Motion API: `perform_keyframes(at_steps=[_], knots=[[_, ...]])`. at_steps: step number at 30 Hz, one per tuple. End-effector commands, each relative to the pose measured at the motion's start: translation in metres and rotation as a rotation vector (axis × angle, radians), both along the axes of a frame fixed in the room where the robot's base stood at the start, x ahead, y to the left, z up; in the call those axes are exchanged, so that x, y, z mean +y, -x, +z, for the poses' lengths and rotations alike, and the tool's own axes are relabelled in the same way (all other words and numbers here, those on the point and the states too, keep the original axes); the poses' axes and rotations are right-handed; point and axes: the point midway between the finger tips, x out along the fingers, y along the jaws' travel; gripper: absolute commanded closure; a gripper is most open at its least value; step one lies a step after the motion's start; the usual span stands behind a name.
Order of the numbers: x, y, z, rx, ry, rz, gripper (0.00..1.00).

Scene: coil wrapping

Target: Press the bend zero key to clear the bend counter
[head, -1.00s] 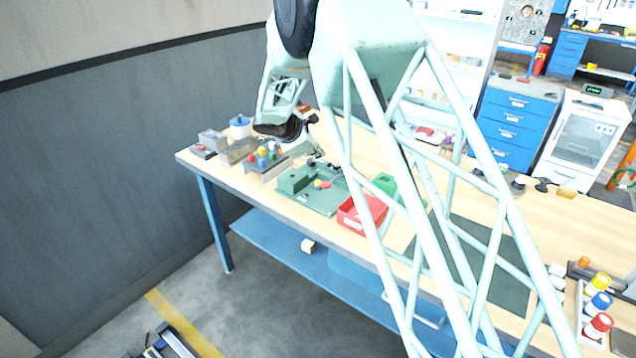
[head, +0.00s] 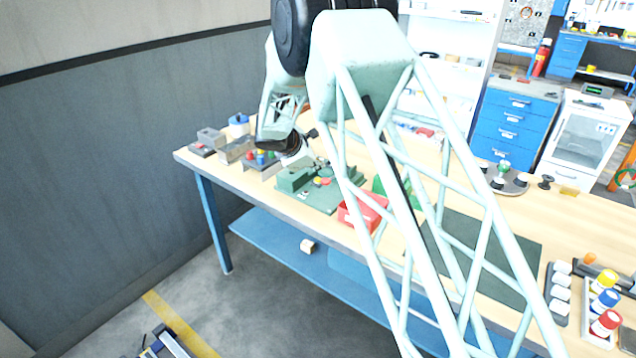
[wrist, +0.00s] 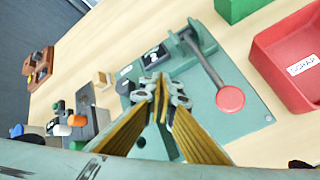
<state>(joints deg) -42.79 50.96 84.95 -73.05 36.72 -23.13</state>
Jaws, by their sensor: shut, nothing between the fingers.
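The green bending fixture (head: 325,202) stands on the bench in the head view. In the wrist view its green plate (wrist: 248,128) carries a lever with a red knob (wrist: 230,99). A small dark panel with white marks (wrist: 155,55) and a small pale label or key (wrist: 125,87) lie on its green body. Which mark is the bend zero key is too small to read. My gripper (wrist: 160,88) is shut and empty, its tips over the fixture just below the dark panel in the picture. Whether they touch is unclear. In the head view the fingers are hard to make out.
A red bin labelled scrap (wrist: 290,65) is right of the fixture, with a green box (wrist: 235,8) beside it. A grey block with coloured knobs (wrist: 85,115) stands to the left. In the head view a dark mat (head: 480,245) lies further right.

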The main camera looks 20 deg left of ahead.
Motion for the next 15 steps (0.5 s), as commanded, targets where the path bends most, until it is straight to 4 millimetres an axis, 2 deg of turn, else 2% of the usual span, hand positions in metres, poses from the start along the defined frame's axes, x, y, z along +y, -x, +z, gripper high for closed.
perform_keyframes(at_steps=[6, 15], knots=[[0.000, 0.000, -0.015, 0.000, 0.000, 0.000, 1.00], [0.000, 0.000, -0.023, -0.001, 0.000, 0.001, 1.00]])
